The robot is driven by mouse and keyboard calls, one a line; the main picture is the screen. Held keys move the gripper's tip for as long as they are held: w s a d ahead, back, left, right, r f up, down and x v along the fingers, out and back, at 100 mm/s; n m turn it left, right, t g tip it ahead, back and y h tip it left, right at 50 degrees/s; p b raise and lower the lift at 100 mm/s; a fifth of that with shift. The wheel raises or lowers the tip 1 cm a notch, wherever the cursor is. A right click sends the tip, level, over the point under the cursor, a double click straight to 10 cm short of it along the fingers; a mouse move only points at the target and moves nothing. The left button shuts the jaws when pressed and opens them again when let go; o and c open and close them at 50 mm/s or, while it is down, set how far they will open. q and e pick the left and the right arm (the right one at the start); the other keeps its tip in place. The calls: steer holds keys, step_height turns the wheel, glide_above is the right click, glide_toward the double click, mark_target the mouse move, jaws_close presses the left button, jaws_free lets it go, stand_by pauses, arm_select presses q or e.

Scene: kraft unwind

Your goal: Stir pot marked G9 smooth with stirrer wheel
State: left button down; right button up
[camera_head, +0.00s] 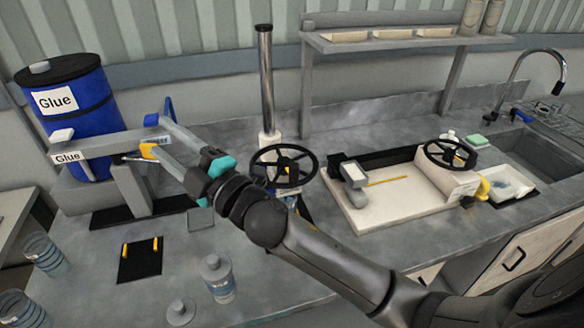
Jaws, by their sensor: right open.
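A black spoked wheel (284,167) stands beside a tall metal post (266,80) at the middle of the counter; it looks like the stirrer wheel. My right arm passes in front of its lower part, so what is under it is mostly hidden. A pale capped pot (218,280) with blue bands stands at the front; I cannot read G9 on it or on anything else. My right gripper (159,136) is open at the glue stand, left of the wheel, with its fingers pointing up and left near a yellow part. My left gripper is not in view.
A blue glue drum (92,112) stands at the left. Clear cups (43,253) stand at the left edge. A loose lid (181,311) and a black mat (140,260) lie in front. A white tray (400,205) and a second wheel (451,155) are at the right, by the sink.

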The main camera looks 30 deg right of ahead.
steer(key=s+a+r+n+g+y, duration=0.3)
steer(key=a+r+n+g+y, duration=0.6)
steer(key=n, duration=0.6)
steer(key=n+g+h+p, duration=0.1)
steer(key=n+g+h, duration=1.05)
steer(key=h, duration=0.65)
glide_toward(294, 165)
steer(key=shift+n+t, duration=0.65)
steer(key=shift+t, duration=0.1)
steer(key=f, duration=0.3)
steer(key=s+f, duration=0.1)
steer(key=f, duration=0.7)
steer(key=shift+s+f+p, duration=0.15)
steer(key=shift+p, duration=0.15)
